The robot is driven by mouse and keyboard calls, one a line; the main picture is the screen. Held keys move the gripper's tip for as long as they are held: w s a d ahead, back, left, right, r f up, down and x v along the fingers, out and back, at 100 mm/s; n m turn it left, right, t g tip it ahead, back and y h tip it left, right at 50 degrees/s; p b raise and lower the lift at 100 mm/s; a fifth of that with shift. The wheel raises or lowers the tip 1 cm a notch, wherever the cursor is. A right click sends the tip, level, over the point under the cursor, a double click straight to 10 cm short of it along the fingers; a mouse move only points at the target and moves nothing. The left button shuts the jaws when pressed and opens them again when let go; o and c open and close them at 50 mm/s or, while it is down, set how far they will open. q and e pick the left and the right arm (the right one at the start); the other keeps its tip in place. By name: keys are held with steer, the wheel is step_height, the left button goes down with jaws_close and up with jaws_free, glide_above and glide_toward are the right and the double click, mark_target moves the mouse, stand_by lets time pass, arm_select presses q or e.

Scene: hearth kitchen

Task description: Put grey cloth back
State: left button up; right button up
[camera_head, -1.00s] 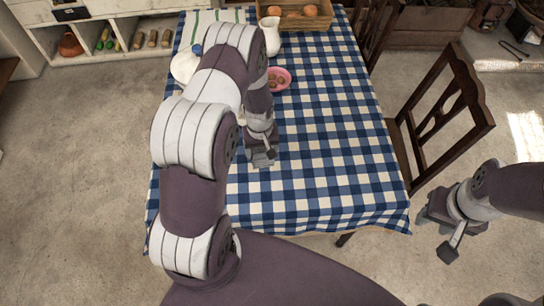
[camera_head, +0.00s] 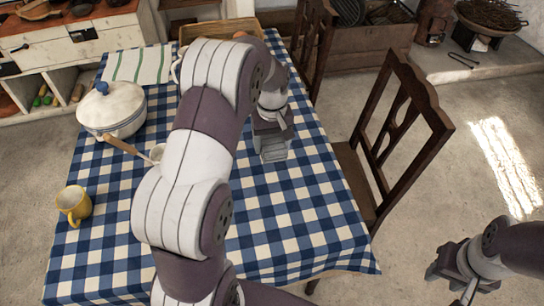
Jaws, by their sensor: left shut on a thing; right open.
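My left gripper (camera_head: 273,138) is over the blue-and-white checked table (camera_head: 300,215), right of its middle. It is shut on a small grey piece, the grey cloth (camera_head: 274,153), of which little shows at the fingertips. I cannot tell whether it touches the tabletop. My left arm hides the middle of the table. My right gripper (camera_head: 462,290) is open and empty at the lower right, over the floor and away from the table.
A white lidded pot (camera_head: 112,108), a yellow mug (camera_head: 74,204) and a green-striped towel (camera_head: 138,64) are on the table's left. A wooden spoon (camera_head: 128,150) lies by the pot. A wooden chair (camera_head: 390,130) stands at the right side. The table's front right is clear.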

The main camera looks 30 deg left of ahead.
arm_select(q)
steer(key=shift+s+d+r, duration=0.1)
steer(key=shift+s+d, duration=0.1)
steer(key=shift+s, duration=0.15)
steer(key=a+f, duration=0.2)
steer(key=a, duration=0.2)
glide_above(238, 162)
steer(key=f, duration=0.4)
steer(key=shift+d+f+p, duration=0.25)
steer(key=shift+f+p, duration=0.05)
steer(key=shift+f, duration=0.1)
steer(key=shift+a+f, duration=0.2)
step_height(238, 162, down, 4)
steer(key=shift+r, duration=0.15)
steer(key=shift+f, duration=0.25)
steer(key=o, duration=1)
